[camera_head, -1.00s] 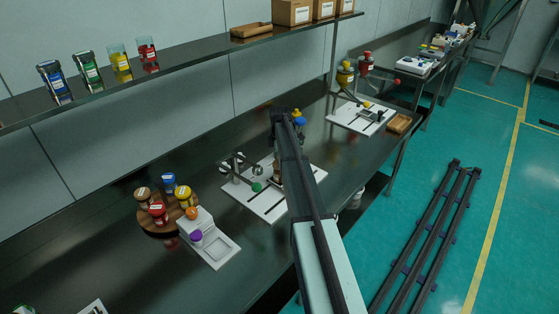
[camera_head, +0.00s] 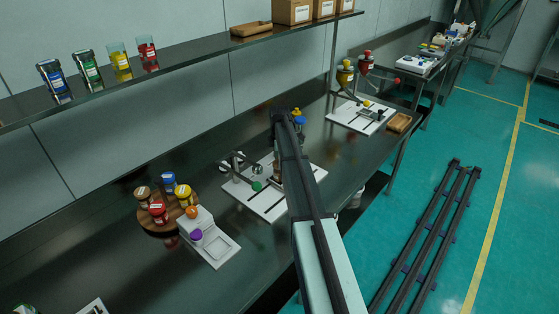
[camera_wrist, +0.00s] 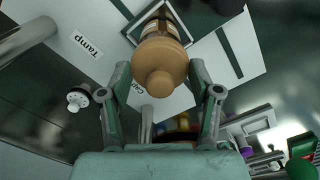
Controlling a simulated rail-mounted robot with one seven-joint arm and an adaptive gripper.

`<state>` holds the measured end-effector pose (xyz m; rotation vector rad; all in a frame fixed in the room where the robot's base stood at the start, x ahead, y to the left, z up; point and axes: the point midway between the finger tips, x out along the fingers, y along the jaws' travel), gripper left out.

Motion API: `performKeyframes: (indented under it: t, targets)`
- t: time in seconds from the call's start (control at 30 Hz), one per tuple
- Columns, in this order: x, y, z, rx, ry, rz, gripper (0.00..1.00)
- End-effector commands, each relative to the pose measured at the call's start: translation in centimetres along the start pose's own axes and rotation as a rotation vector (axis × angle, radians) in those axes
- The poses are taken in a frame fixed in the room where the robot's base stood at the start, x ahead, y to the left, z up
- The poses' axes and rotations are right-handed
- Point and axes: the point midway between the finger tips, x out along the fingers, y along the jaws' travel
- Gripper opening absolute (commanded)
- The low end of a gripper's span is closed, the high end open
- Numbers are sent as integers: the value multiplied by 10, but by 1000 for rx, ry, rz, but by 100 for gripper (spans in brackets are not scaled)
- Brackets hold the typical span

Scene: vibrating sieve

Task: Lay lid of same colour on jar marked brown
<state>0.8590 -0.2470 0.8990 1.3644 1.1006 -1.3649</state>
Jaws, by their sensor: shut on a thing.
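A tan-brown lid with a round knob (camera_wrist: 160,68) is between the fingers of my gripper (camera_wrist: 160,72) in the wrist view, and the gripper is shut on it. Behind the lid, in line with it, is a brown jar with a pale label (camera_wrist: 163,14), inside a square frame on a white board. The lid hides part of the jar, and I cannot tell whether the two touch. In the head view my arm covers the gripper and most of the jar; a brown sliver of the jar (camera_head: 277,172) shows beside the arm.
The white board (camera_head: 270,208) carries a metal fixture and a green knob (camera_head: 257,186). To its left are a white device (camera_head: 212,243) and a round wooden tray (camera_head: 149,222) with several coloured-lid jars. A shelf (camera_head: 190,57) runs above the dark bench. The bench's front left is mostly clear.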

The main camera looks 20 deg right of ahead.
Motion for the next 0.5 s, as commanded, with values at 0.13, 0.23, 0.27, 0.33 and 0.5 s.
performKeyframes:
  t: [0.13, 0.23, 0.27, 0.33, 0.5]
  targets:
    - [0, 0, 0, 0, 0, 0, 45]
    - [0, 0, 0, 0, 0, 0, 88]
    - [0, 0, 0, 0, 0, 0, 92]
    - [0, 0, 0, 0, 0, 0, 92]
    - [0, 0, 0, 0, 0, 0, 92]
